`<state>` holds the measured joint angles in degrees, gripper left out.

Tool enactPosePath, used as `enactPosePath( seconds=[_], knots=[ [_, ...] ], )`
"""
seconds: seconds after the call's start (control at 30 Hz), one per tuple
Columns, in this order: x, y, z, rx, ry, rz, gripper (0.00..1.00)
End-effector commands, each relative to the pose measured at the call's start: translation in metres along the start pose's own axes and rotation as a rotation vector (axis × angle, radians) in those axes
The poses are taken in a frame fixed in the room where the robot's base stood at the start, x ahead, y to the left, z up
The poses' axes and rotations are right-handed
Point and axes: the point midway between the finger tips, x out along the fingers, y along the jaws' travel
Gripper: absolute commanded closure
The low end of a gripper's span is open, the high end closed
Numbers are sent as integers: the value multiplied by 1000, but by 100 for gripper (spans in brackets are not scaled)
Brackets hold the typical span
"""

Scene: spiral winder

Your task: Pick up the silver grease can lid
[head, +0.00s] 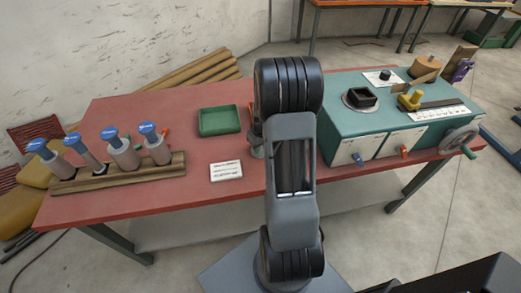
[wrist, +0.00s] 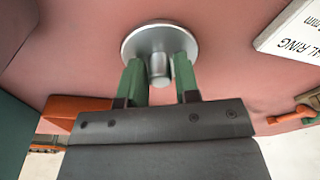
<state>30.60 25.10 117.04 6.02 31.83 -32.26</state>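The silver grease can lid (wrist: 158,38) is a round metal disc with a short knob (wrist: 159,68) in the wrist view. It appears over the red table top. My gripper (wrist: 160,78) has two green fingers, one on each side of the knob. Narrow gaps seem to show between the fingers and the knob, so it looks open around it. In the head view my arm hides the gripper and most of that spot; only a grey bit shows beside the arm.
The red table (head: 110,203) holds a green tray (head: 219,120), a white label card (head: 226,170), and a wooden rack (head: 120,180) with several blue-capped tools at the left. The teal winder (head: 345,125) stands right of my arm. An orange part (wrist: 75,110) is left of the fingers.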

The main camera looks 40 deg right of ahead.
Motion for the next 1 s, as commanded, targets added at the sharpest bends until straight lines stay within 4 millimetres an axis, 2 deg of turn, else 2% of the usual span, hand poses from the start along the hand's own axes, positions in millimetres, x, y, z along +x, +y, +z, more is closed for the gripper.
enactPosePath(
  seconds=[0.03,0.3,0.67,0.87,1.0],
  knots=[
    [0,0,0,0,0,0,75],
    [0,0,0,0,0,0,100],
    [-6,0,-1,0,2,1,100],
    [-29,0,-4,-1,4,2,100],
    [-55,-5,10,0,5,3,100]
  ],
)
